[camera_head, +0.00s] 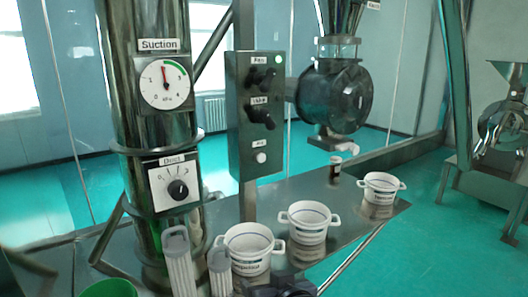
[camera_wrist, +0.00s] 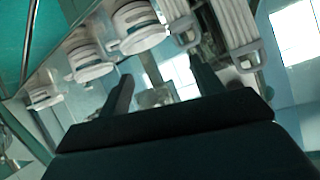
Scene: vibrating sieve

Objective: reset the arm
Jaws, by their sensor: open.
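My gripper (camera_wrist: 165,88) shows in the wrist view with its two dark fingers apart and nothing between them. Beyond the fingers, the view is tilted, with white pots and pale ribbed cylinders along the top. In the head view a dark part, probably of my arm, shows at the bottom edge in front of the pots; the fingers cannot be made out there. I cannot tell the gap between my gripper and the nearest pot.
Three white two-handled pots, left (camera_head: 250,248), middle (camera_head: 307,222) and right (camera_head: 381,188), stand on the metal bench (camera_head: 350,222). Ribbed cylinders (camera_head: 180,268), a green container (camera_head: 108,289), a gauge column (camera_head: 165,130) and a control box (camera_head: 258,115) stand nearby.

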